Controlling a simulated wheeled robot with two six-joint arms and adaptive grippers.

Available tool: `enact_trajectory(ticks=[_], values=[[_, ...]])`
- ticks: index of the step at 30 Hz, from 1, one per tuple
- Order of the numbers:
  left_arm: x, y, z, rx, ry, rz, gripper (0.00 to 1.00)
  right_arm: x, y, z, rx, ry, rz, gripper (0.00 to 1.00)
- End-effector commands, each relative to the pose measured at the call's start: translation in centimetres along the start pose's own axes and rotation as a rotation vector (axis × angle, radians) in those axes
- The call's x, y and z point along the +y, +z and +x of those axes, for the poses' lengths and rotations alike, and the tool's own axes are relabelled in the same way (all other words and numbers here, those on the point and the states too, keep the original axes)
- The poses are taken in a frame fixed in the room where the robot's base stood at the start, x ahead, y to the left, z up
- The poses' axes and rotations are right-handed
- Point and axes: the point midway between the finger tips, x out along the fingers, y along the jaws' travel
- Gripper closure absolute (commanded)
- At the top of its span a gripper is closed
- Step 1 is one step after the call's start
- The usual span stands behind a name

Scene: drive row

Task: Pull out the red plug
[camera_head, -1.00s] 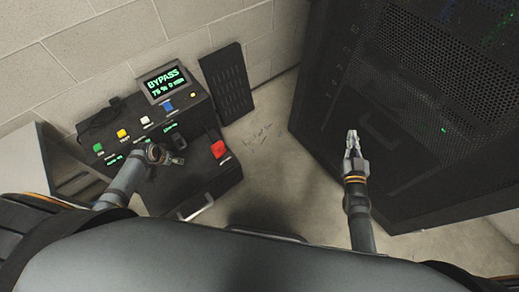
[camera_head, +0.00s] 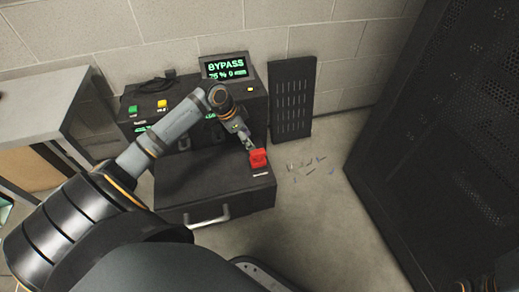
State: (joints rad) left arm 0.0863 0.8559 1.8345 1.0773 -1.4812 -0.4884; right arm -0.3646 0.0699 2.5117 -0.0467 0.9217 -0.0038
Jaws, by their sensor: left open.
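The red plug (camera_head: 258,159) sits on the right part of the top of a black box-shaped unit (camera_head: 190,184). My left arm reaches in from the left over this unit. My left gripper (camera_head: 249,146) is open, with its fingertips at the upper left edge of the red plug. I cannot tell whether they touch it. My left wrist hides part of the control panel behind.
Behind the plug stands a panel with a lit BYPASS display (camera_head: 226,68) and green and yellow buttons. A dark slotted plate (camera_head: 292,98) leans on the wall. A tall black rack (camera_head: 440,130) stands right. Small scraps (camera_head: 308,166) lie on the floor.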

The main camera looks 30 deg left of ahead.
Motion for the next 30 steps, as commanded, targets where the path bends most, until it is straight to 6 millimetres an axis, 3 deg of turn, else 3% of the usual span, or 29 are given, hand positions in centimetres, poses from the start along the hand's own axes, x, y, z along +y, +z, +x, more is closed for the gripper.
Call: enact_trajectory(ticks=[1, 3, 9, 14, 22, 30], values=[[0.1, 0.2, 2.0, 0.006, 0.003, -0.004, 0.47, -0.2, 0.2, -1.6, -0.001, 0.0, -0.005, 1.0], [0.1, 0.2, 3.6, 0.005, 0.004, -0.002, 0.47, -0.3, 0.3, -2.6, -0.002, -0.001, -0.012, 1.0], [0.0, 0.2, 7.0, 0.002, 0.001, -0.002, 0.47, -0.8, 0.7, -4.8, -0.012, -0.013, -0.021, 1.0], [0.0, 0.1, 8.1, 0.002, 0.0, -0.002, 0.47, -1.0, 0.8, -5.3, -0.016, -0.019, -0.025, 1.0], [0.0, 0.1, 8.1, 0.0, -0.001, -0.002, 0.47, -1.1, 0.8, -5.3, -0.017, -0.021, -0.026, 1.0], [0.0, 0.1, 8.1, 0.0, -0.001, -0.002, 0.82, -1.1, 0.8, -5.3, -0.016, -0.021, -0.025, 1.0]])
